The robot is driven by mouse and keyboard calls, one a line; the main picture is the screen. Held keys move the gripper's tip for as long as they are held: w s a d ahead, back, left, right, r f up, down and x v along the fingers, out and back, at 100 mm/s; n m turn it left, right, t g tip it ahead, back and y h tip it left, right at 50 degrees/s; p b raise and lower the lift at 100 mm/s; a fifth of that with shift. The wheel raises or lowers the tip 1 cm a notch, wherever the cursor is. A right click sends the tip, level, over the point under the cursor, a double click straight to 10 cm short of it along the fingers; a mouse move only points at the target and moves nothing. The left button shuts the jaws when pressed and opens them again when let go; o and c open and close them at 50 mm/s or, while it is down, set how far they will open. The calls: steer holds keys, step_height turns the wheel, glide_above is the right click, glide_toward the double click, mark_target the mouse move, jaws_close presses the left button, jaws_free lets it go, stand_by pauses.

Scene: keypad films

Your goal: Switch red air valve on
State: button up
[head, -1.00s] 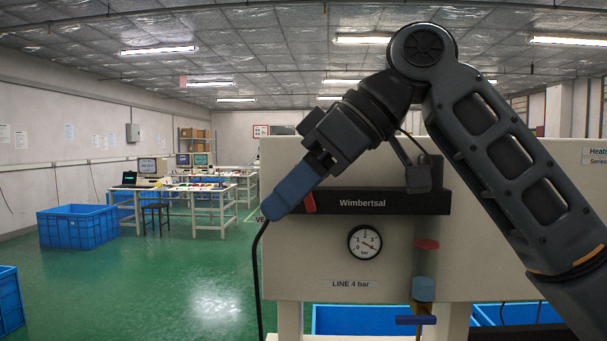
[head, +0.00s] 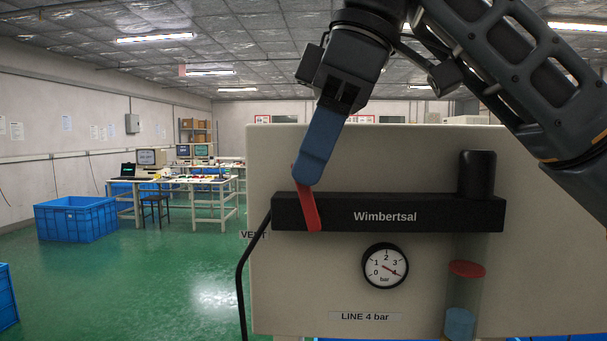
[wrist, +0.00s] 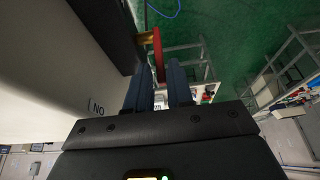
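The red valve lever (head: 308,208) stands almost upright on the left end of the black Wimbertsal bar (head: 440,214), its top leaning slightly left. My gripper (head: 306,178) comes down from above, its blue fingers overlapping the lever's upper end. In the wrist view, the lever (wrist: 158,50) hangs from a brass-coloured stem (wrist: 146,38), with its end in line with the narrow gap between my fingertips (wrist: 160,66). A gap shows between the fingers, so my gripper looks open around the lever's end; contact cannot be made out.
A gauge (head: 385,266) below the bar has its needle past 3. A clear bowl with a red top (head: 467,269) and a black knob (head: 477,174) are at the right. A black hose (head: 240,275) hangs left of the panel (head: 300,285). Blue crates (head: 76,220) stand farther left.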

mark_target(307, 195)
steer(key=shift+x, duration=1.4)
steer(key=shift+c, duration=0.3)
jaws_close()
